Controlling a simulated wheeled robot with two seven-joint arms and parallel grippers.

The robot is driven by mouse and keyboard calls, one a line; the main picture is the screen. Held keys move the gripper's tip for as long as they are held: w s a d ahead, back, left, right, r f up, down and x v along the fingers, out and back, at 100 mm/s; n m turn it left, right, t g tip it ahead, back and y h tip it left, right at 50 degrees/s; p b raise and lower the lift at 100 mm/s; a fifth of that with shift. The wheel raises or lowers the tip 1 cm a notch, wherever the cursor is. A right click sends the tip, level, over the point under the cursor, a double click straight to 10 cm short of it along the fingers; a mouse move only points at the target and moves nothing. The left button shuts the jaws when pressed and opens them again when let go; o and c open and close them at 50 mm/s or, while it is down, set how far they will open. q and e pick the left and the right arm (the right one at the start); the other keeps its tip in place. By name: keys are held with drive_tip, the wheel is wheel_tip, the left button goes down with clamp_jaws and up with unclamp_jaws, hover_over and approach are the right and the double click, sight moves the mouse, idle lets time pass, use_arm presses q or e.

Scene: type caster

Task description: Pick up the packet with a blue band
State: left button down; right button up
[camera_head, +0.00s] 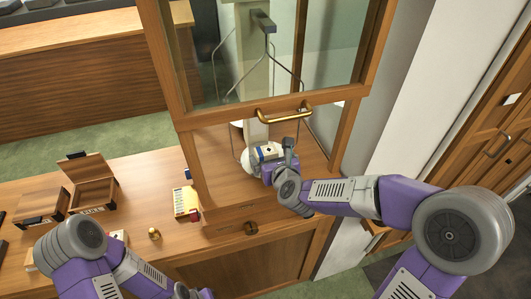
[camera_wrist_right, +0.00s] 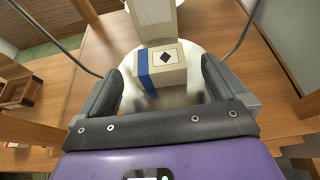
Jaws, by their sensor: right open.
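The packet with a blue band (camera_wrist_right: 167,66) is a small cream box with a black diamond on its top. It sits on a round pale pan (camera_wrist_right: 188,50) in the right wrist view. My right gripper (camera_wrist_right: 162,78) is open, with one dark finger on each side of the packet and visible gaps. In the head view the right gripper (camera_head: 268,172) is at the packet, partly hidden by its wrist.
The case's raised sash has a brass handle (camera_head: 284,115); wire hangers (camera_head: 228,68) hang inside around the pan. A yellow-and-white packet (camera_head: 186,203), a small brass piece (camera_head: 154,233) and open wooden boxes (camera_head: 94,193) stand on the counter to the left.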

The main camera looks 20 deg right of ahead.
sight(267, 152)
drive_tip(key=x, duration=0.3)
drive_tip(key=shift+a, duration=0.1)
drive_tip(key=shift+w+f, duration=0.3)
drive_tip(key=shift+w, duration=0.35)
drive_tip(key=shift+s, duration=0.1)
drive_tip(key=shift+c, duration=0.3)
drive_tip(key=c, duration=1.2)
drive_tip(key=shift+r, duration=0.2)
